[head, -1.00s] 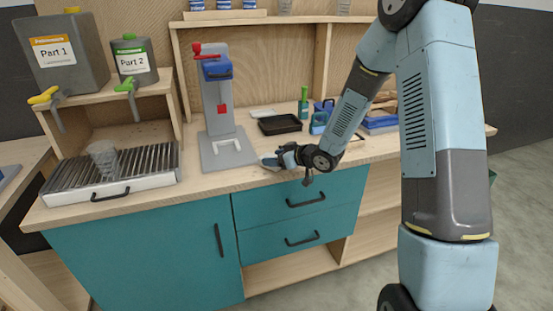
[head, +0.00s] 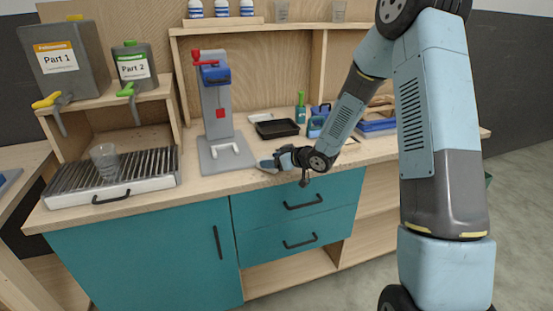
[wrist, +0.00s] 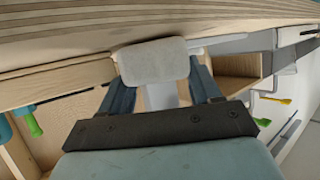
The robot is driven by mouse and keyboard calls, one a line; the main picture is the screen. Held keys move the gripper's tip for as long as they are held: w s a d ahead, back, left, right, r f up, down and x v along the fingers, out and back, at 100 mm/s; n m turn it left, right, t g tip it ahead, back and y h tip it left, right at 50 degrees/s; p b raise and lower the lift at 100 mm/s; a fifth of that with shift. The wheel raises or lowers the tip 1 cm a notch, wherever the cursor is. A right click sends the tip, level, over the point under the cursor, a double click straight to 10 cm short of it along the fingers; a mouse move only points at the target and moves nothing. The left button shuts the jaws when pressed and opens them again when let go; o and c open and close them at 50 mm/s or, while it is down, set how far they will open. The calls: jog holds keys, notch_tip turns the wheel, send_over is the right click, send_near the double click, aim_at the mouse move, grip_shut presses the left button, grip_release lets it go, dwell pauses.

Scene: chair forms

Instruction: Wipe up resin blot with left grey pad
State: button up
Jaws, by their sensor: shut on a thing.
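My gripper (head: 268,164) is low over the front part of the wooden worktop (head: 190,187), just right of the grey press. In the wrist view its two blue-grey fingers (wrist: 160,88) are closed on a light grey pad (wrist: 152,62). The pad sticks out past the fingertips and lies close against the wooden surface; I cannot tell if it touches. I cannot make out the resin blot; the gripper and pad may cover it. I cannot pick out a second grey pad for certain.
The grey press (head: 218,120) with a red handle stands close left of my gripper. A black tray (head: 277,129), a green bottle (head: 301,108) and blue items (head: 316,125) stand behind. A clear cup (head: 105,162) stands on the slatted grate (head: 150,165) at left.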

jog(key=shift+w+a+r, duration=0.4)
jog(key=shift+a+r, duration=0.15)
jog(key=shift+r, duration=0.05)
jog(key=shift+d+f, duration=0.1)
jog(key=shift+s, duration=0.1)
jog(key=shift+o, duration=0.2)
jog(key=shift+s+d, duration=0.25)
jog(key=shift+s, duration=0.35)
jog(key=shift+s+d, duration=0.2)
jog(key=shift+s, duration=0.4)
jog(key=shift+s+d+f, duration=0.1)
jog(key=shift+s+d, duration=0.15)
jog(key=shift+s, duration=0.1)
jog(key=shift+d+r, duration=0.1)
jog(key=shift+r, duration=2.9)
